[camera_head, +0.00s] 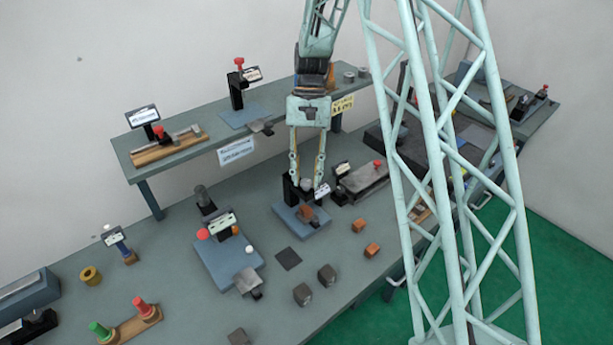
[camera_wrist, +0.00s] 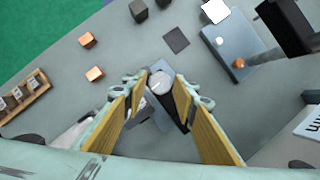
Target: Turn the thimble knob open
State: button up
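The thimble knob (camera_wrist: 160,82) is a round light-grey cap with a pale line across it, seen from above in the wrist view. It tops a small device on a blue-grey base plate (camera_head: 286,214), with a black upright and a brown-orange part in front. My gripper (camera_head: 306,182) points down over this device. In the wrist view its two yellow-sided fingers stand apart, one on each side of the knob, my gripper (camera_wrist: 162,88) being open around it. I cannot tell whether either fingertip touches the knob. The fingers partly hide the device in both views.
Orange cubes (camera_head: 371,250) and dark cubes (camera_head: 327,275) lie in front, near a dark square pad (camera_head: 288,259). Another blue plate device (camera_head: 228,262) stands left. A raised shelf (camera_head: 180,153) runs behind my arm. A dark grey block with a red knob (camera_head: 365,181) is close on the right.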

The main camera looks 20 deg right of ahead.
jog(key=shift+o, duration=1.3)
jog(key=shift+r, duration=0.15)
jog(key=v, duration=1.1)
jog(key=shift+w+r, duration=0.2)
jog(key=shift+r, duration=0.15)
